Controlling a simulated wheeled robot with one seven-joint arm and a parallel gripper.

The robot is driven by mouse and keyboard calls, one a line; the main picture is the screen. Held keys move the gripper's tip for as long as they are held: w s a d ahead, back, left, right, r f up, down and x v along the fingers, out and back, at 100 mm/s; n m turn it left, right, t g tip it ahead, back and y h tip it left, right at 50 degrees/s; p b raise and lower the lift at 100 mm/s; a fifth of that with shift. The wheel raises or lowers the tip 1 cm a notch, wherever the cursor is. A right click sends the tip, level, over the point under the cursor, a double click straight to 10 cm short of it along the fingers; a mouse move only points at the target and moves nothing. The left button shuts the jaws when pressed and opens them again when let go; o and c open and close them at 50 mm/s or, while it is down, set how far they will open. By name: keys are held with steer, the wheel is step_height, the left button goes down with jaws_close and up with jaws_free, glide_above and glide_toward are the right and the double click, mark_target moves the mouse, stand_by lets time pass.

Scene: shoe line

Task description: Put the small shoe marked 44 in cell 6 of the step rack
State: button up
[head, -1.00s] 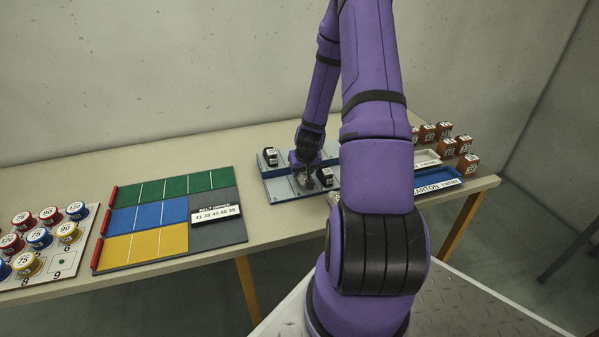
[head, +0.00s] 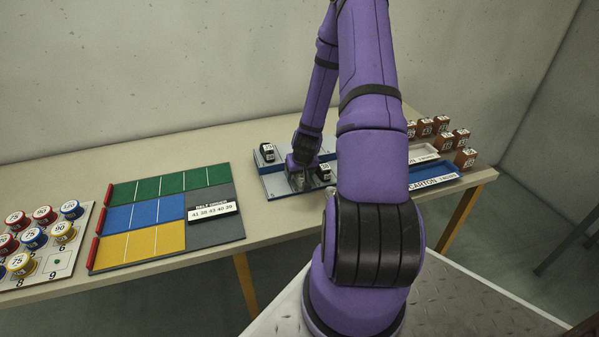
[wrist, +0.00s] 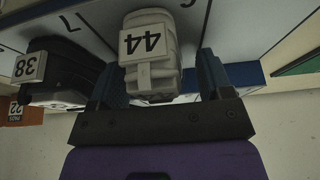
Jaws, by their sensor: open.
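The small white shoe marked 44 (wrist: 148,60) stands on the pale step rack (head: 269,185) between the two fingers of my gripper (wrist: 155,78) in the wrist view. The fingers are open, with a narrow gap on each side of the shoe. In the head view my gripper (head: 303,180) is low over the rack's front step, and I cannot make out shoe 44 behind it. A dark shoe marked 38 (wrist: 62,68) stands beside it, to the left in the wrist view. I cannot clearly read the number of the cell holding shoe 44.
Another dark shoe (head: 267,152) stands at the rack's back left. Right of my arm are a blue carton tray (head: 435,176), a white tray (head: 424,152) and several brown boxes (head: 466,159). A coloured board (head: 160,190) and a board of round tins (head: 40,240) lie left.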

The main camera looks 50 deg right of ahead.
steer(key=v, duration=1.2)
steer(key=shift+a+r, duration=0.1)
steer(key=w+a+r+n+t, duration=0.1)
steer(key=a+r+n, duration=0.1)
steer(key=a+r, duration=0.7)
steer(key=a+r+n, duration=0.2)
steer(key=a+r, duration=0.5)
steer(key=r, duration=0.4)
steer(key=s+a+r+n+y, duration=0.2)
steer(key=s+a+r, duration=1)
steer(key=s, duration=0.3)
steer(key=shift+a+v, duration=0.2)
steer(key=shift+v, duration=0.7)
